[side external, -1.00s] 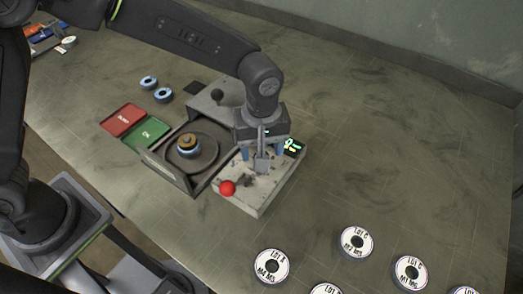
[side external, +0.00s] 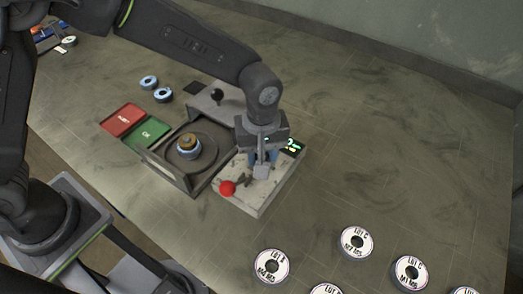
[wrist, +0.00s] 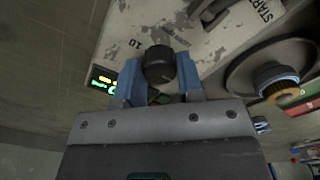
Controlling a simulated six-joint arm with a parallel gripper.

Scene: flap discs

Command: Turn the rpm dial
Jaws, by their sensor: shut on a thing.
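The rpm dial, a black round knob (wrist: 158,64), sits on the worn pale control box (side external: 258,198). My gripper (wrist: 160,78) is over the box with its blue fingers on either side of the knob, shut on it. In the side view my gripper (side external: 263,160) hides the dial. A small lit display (side external: 292,147) with green and yellow digits is at the box's back right corner; it also shows in the wrist view (wrist: 103,80). A "10" mark is printed near the knob.
A red ball-shaped knob (side external: 227,188) is at the box's front. A spindle with a disc (side external: 188,147) stands in the grey housing to the left. Red (side external: 123,119) and green (side external: 148,133) trays lie beyond. Labelled discs (side external: 271,266) lie in front; the table's right side is clear.

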